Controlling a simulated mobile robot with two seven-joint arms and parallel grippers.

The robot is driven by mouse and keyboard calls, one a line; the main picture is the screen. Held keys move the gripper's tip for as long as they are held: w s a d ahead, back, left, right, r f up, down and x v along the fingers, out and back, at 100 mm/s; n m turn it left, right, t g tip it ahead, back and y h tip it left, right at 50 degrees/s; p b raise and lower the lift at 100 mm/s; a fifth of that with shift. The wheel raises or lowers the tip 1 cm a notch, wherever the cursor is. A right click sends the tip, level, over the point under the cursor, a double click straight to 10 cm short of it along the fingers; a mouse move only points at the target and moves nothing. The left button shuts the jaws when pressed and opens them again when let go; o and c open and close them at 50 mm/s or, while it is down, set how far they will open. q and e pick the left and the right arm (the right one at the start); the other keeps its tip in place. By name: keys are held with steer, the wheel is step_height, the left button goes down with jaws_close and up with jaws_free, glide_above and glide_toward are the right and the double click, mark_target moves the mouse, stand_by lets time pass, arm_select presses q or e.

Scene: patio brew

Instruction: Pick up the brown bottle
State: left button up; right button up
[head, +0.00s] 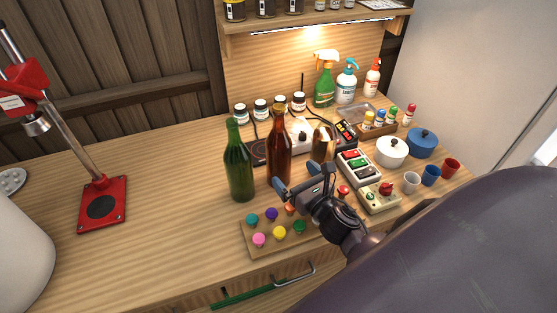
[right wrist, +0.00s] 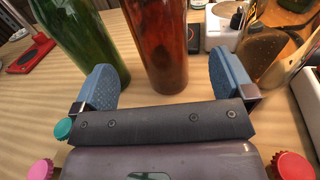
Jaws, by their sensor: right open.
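The brown bottle (head: 279,155) stands upright on the wooden counter, just right of a green bottle (head: 239,165). My right gripper (head: 293,184) is open beside the lower part of the brown bottle, on its near side. In the right wrist view the brown bottle (right wrist: 157,45) stands ahead, between the lines of the two blue fingers (right wrist: 162,85). The fingers look apart from it. The green bottle (right wrist: 85,45) is beyond the left finger there. My left gripper is not in view.
A board of coloured caps (head: 262,246) lies below my right gripper. A gold-brown jar (head: 323,143) stands right of the brown bottle. A button box (head: 358,167) and a switch box (head: 379,197) are further right. The counter left of the green bottle is clear up to a red stand (head: 103,203).

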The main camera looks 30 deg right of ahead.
mark_target(286, 163)
steer(key=shift+w+r, duration=0.2)
steer(key=shift+w, duration=0.75)
steer(key=shift+w+r, duration=0.1)
steer(key=shift+w, duration=0.25)
steer(key=w, duration=0.3)
steer(key=shift+w+p, duration=0.3)
steer(key=shift+p, duration=0.05)
steer(key=shift+w, duration=0.55)
steer(key=c, duration=1.4)
steer(key=shift+c, duration=0.8)
steer(key=shift+d+r, duration=0.1)
steer(key=shift+r, duration=0.1)
